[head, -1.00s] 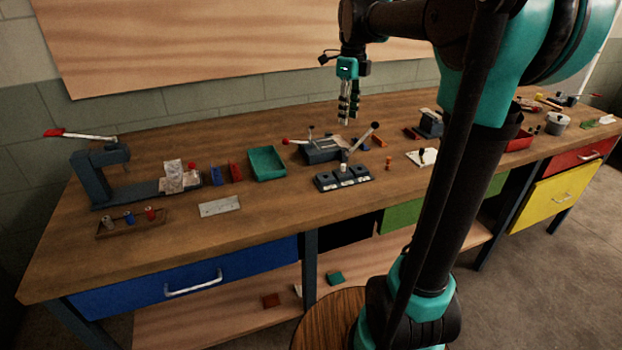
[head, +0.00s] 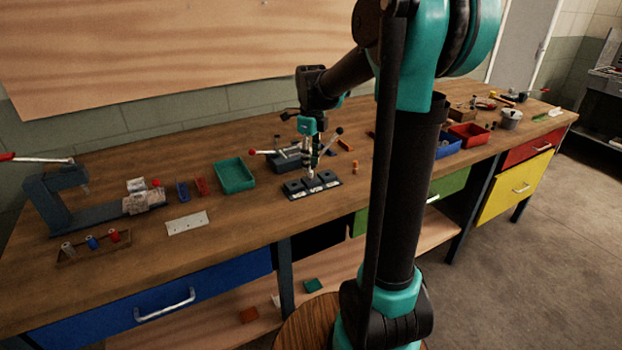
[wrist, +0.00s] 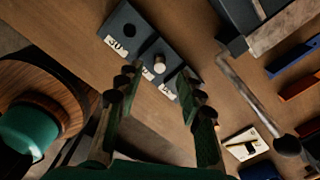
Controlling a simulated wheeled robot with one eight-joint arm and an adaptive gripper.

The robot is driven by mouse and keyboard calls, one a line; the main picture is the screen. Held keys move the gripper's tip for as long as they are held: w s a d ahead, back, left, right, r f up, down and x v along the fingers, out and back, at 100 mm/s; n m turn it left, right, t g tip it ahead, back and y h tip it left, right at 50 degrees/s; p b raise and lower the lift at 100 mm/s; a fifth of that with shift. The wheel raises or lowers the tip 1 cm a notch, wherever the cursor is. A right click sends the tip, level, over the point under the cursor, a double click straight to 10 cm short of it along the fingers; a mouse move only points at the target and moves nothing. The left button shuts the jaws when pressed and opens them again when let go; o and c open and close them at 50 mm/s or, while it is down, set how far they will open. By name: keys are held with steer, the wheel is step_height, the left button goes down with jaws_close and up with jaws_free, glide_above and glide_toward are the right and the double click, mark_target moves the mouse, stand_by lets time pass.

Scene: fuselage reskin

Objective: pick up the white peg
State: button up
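The white peg (wrist: 160,63) stands in the middle hole of a dark block (wrist: 127,29) with white labels along one edge. In the head view the block (head: 329,180) lies near the front of the bench, and the peg (head: 310,174) is a small pale spot below my gripper. My gripper (wrist: 157,80) is open and empty, with one finger on each side of the peg's line in the wrist view. In the head view my gripper (head: 314,162) points down over the block. I cannot tell the exact height of the fingertips above the peg.
A dark fixture (head: 285,160) with a red-knobbed lever stands just behind the block. Another lever (wrist: 248,95) with a black knob (wrist: 287,145) reaches out to the right of my fingers. A green tray (head: 234,175) is to the left. Bare bench lies in front.

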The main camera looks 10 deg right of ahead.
mark_target(311, 178)
steer(key=shift+f, duration=1.95)
steer(key=shift+c, duration=0.5)
jaws_close()
